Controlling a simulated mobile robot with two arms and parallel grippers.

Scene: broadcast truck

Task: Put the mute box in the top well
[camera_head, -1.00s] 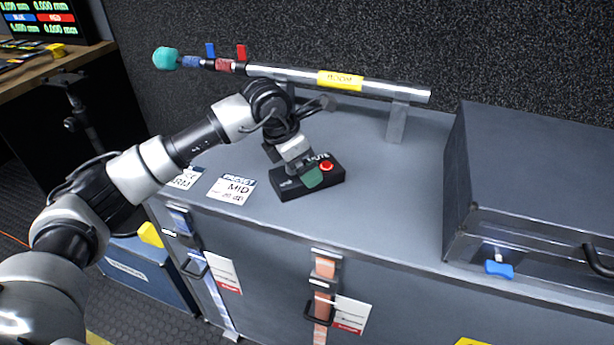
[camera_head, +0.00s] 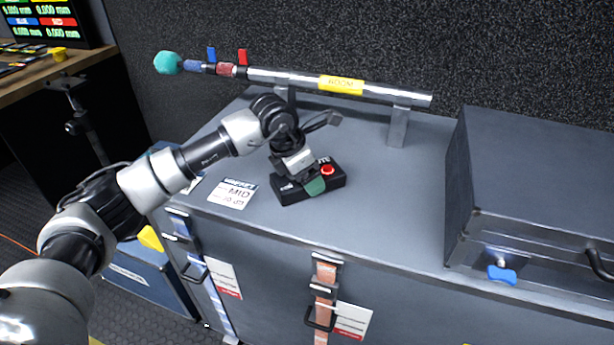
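The mute box (camera_head: 335,182), a small black box with a red button, lies on the grey top of a large case. My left gripper (camera_head: 305,180) is right over the box, with a green fingertip pad against or just in front of its near side. The gripper hides part of the box and its lettering. I cannot tell whether the fingers are closed on it. No well is clearly seen in this view. My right gripper is not in view.
A boom pole (camera_head: 375,90) with a teal tip rests on stands behind the box. A closed grey case (camera_head: 540,170) with a blue tag stands at the right. A "MID" card (camera_head: 232,194) lies left of the box. The case top between box and grey case is clear.

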